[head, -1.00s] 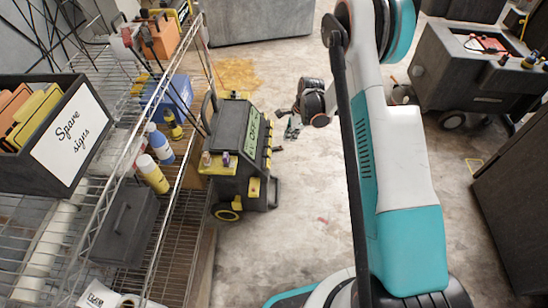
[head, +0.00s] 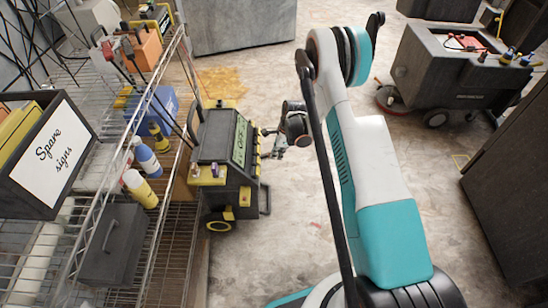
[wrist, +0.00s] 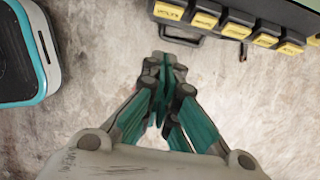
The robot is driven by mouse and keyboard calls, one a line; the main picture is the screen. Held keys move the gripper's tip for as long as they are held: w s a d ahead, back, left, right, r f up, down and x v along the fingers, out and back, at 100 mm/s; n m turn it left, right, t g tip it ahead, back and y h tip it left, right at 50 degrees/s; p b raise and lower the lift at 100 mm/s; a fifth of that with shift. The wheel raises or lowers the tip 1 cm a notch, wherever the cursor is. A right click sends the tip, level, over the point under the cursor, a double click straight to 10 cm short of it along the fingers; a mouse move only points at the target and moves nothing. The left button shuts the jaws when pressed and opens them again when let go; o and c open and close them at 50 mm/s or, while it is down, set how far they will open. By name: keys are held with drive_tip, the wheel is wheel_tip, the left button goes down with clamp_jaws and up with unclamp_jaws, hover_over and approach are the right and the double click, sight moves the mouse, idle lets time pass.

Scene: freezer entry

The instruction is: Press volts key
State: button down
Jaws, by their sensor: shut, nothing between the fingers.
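The dark cart (head: 222,137) with a green-labelled panel (head: 240,140) stands beside the shelving. A row of yellow-labelled keys (head: 257,152) runs along its right side. In the wrist view, several black keys with yellow labels (wrist: 205,20) line the cart's edge at the top right. In the head view my gripper (head: 270,143) is just right of the key row.
Wire shelving (head: 150,215) with a "Spare signs" box (head: 55,150), bottles (head: 147,158) and a grey toolbox (head: 112,240) fills the left. Another grey cart (head: 450,80) stands at the back right, and a dark cabinet (head: 510,200) at the right. Open floor (head: 290,215) lies between.

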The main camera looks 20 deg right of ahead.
drive_tip(key=w+a+f+b, duration=0.1)
drive_tip(key=a+f+b, duration=0.3)
drive_tip(key=f, duration=0.5)
drive_tip(key=shift+w+a+f, duration=0.3)
drive_tip(key=shift+a+f, duration=0.05)
drive_tip(key=shift+a, duration=0.1)
drive_tip(key=shift+w+a+f, duration=0.2)
drive_tip(key=shift+a+f, duration=0.3)
drive_tip(key=shift+a, duration=0.25)
drive_tip(key=s+d+p+v, duration=0.1)
drive_tip(key=d+p+v, duration=0.2)
drive_tip(key=v, duration=1)
drive_tip(key=shift+f+p, duration=0.35)
